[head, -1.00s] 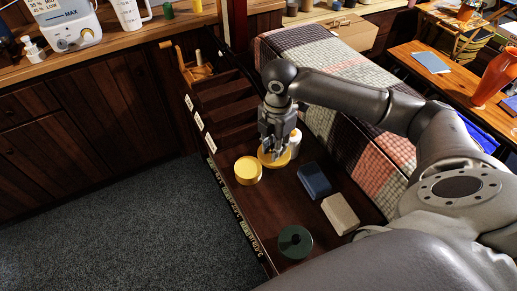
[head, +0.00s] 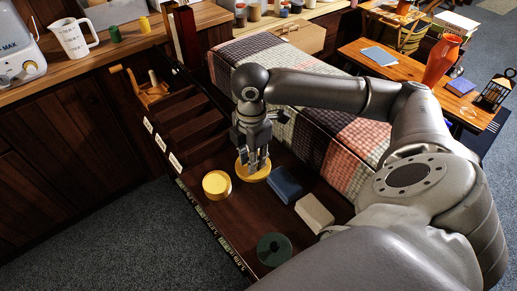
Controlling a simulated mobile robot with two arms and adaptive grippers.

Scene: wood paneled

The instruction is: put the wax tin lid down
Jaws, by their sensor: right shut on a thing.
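My right gripper (head: 257,164) points down over the dark wooden table and is shut on the yellow wax tin lid (head: 246,173). The lid is a flat yellow disc, partly hidden by the fingers; I cannot tell whether it touches the table. A round yellow tin (head: 217,184) stands on the table just left of the lid, apart from it. My left gripper is not in view.
A blue block (head: 285,184) and a beige block (head: 315,213) lie to the right of the lid. A dark green disc (head: 274,249) lies nearer. An open-slotted wooden rack (head: 195,128) is behind. A plaid-covered surface (head: 305,125) borders the table. Bare table lies between tin and green disc.

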